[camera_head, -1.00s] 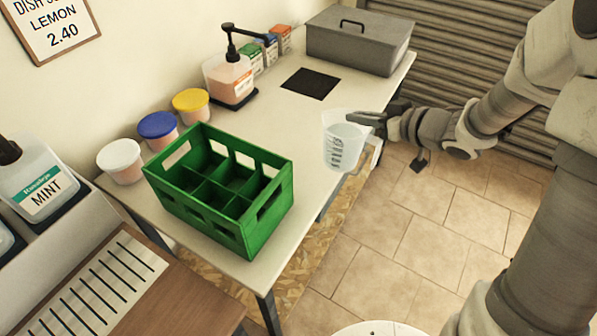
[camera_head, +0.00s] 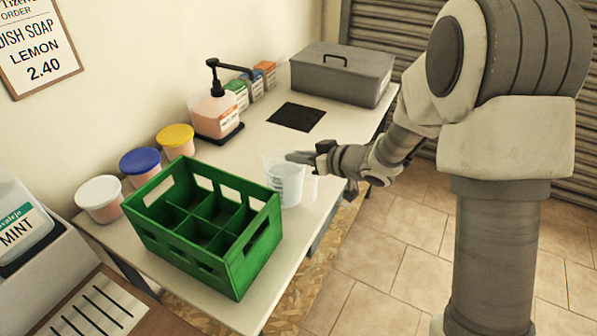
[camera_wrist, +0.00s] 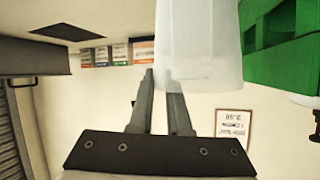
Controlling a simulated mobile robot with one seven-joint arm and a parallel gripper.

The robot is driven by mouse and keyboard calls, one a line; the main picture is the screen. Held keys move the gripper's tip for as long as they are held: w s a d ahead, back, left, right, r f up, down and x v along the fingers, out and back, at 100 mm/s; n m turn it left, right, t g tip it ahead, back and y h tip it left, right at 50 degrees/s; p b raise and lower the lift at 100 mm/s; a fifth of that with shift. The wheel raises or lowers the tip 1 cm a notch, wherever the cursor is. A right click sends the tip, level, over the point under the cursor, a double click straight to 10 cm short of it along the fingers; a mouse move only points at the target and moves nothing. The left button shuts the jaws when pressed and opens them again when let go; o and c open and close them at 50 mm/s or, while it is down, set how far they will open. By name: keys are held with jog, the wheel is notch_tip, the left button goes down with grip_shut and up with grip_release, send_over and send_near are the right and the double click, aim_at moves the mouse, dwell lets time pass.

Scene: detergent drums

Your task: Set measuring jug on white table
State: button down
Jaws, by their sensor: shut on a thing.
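The measuring jug (camera_head: 287,184) is translucent white plastic and looks upright in the head view. My gripper (camera_head: 300,158) is shut on the jug at its right side, near the top. The jug is over the right edge of the white table (camera_head: 258,150), just right of the green crate; I cannot tell whether its base touches the table. In the wrist view the jug (camera_wrist: 200,45) fills the upper middle, and my gripper's fingers (camera_wrist: 162,95) reach up to it.
The green divided crate (camera_head: 255,243) stands close left of the jug. A black mat (camera_head: 297,117) and a grey toolbox (camera_head: 341,73) lie further back. A pump bottle (camera_head: 216,112) and lidded tubs (camera_head: 175,140) line the wall. Bare table shows between mat and jug.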

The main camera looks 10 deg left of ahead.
aim_at(299, 170)
jog(key=shift+f+b, duration=0.8)
jog(key=shift+f, duration=1.15)
jog(key=c, duration=0.9)
grip_release()
jog(key=shift+f, duration=0.1)
jog(key=shift+o, duration=0.2)
jog(key=shift+r, duration=0.25)
jog(key=p+v, duration=0.3)
jog(key=v, duration=0.9)
